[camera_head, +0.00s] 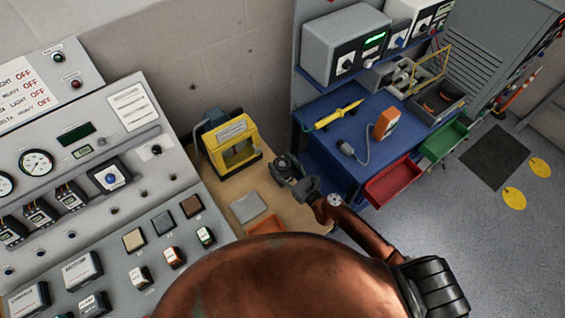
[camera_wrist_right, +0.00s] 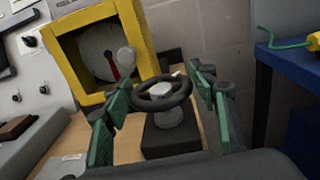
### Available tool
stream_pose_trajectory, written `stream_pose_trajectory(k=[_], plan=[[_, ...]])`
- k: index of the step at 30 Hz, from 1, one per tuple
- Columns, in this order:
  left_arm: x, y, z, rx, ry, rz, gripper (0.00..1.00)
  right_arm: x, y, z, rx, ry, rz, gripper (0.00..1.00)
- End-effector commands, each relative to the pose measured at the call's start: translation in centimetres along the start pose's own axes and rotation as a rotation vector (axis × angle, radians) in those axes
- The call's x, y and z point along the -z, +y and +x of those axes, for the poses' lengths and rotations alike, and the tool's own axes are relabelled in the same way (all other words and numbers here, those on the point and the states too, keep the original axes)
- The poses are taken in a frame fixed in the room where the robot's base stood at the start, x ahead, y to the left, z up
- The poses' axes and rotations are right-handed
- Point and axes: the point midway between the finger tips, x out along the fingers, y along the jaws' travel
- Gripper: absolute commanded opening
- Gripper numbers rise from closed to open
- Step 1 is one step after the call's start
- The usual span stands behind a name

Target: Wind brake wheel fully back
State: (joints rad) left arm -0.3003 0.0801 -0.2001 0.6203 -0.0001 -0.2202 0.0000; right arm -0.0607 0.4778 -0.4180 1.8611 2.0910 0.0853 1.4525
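The brake wheel (camera_wrist_right: 163,92) is a small dark hand wheel with a light hub, on a grey post above a black block (camera_wrist_right: 172,137). It stands on a wooden bench top in the right wrist view. My right gripper (camera_wrist_right: 162,82) is open, with one green-padded finger on each side of the wheel. The fingers look apart from the rim, though exact contact cannot be told. In the head view my right gripper (camera_head: 297,178) is over the bench and largely hides the wheel. My left gripper is not in view.
A yellow-framed box (camera_head: 230,145) with a dial and red needle inside stands behind the wheel. A sloped control panel (camera_head: 110,195) fills the left. A blue workbench (camera_head: 330,142) with red (camera_head: 392,181) and green drawers stands right. Open floor lies farther right.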

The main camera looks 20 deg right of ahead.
Motion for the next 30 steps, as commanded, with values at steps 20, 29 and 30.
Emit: stream_pose_trajectory(k=[20, 29, 30], plan=[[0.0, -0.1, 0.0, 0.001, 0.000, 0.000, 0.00, 0.2, 0.1, -1.9, 0.001, 0.003, 0.000, 0.69], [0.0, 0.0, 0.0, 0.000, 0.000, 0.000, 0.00, 0.1, 0.1, -7.8, 0.003, 0.002, 0.004, 0.69], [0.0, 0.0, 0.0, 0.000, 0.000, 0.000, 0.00, 0.1, 0.0, -8.6, 0.004, 0.002, 0.002, 0.69]])
